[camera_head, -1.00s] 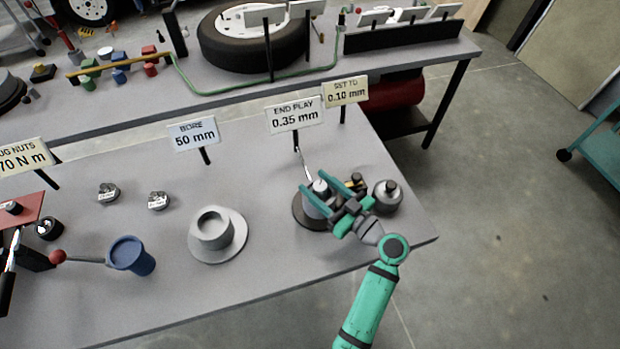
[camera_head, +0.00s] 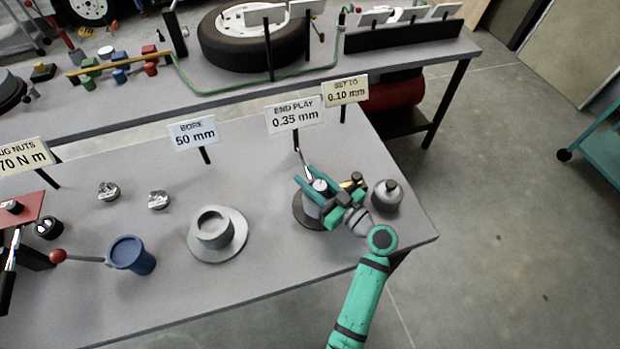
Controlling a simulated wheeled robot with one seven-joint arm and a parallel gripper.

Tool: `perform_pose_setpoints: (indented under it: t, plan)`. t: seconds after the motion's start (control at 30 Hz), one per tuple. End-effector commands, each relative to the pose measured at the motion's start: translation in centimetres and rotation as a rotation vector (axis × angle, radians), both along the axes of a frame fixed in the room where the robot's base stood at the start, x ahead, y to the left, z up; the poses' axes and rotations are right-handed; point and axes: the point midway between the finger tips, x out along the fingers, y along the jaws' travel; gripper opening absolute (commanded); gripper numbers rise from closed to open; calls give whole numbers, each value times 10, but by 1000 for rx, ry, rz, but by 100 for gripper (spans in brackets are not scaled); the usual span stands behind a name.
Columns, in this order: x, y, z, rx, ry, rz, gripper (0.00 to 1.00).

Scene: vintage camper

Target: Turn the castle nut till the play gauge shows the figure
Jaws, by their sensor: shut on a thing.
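My gripper (camera_head: 320,188) is at the hub stand near the right end of the bench. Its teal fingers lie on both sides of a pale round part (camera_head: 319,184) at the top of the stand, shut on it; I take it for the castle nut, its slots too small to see. The dark round base (camera_head: 304,219) shows below, partly hidden by the gripper. The play gauge sign (camera_head: 295,115) behind reads END PLAY 0.35 mm. The sign beside it (camera_head: 346,91) reads SET TO 0.10 mm.
A grey rounded metal part (camera_head: 387,196) stands close right of my gripper. A grey flanged hub (camera_head: 217,235), a blue cup (camera_head: 131,254) with a red-knobbed lever, and two small metal parts (camera_head: 158,200) are to the left. The front middle of the bench is clear.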

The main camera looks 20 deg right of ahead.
Motion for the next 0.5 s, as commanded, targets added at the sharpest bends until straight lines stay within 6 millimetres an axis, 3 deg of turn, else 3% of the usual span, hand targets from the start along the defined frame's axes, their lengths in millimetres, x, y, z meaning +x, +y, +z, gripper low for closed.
perform_pose_setpoints:
  t: [0.27,0.5]
  plan:
    - [-1,-2,-1,3,3,-79,7]
    - [0,-7,-1,3,2,-256,7]
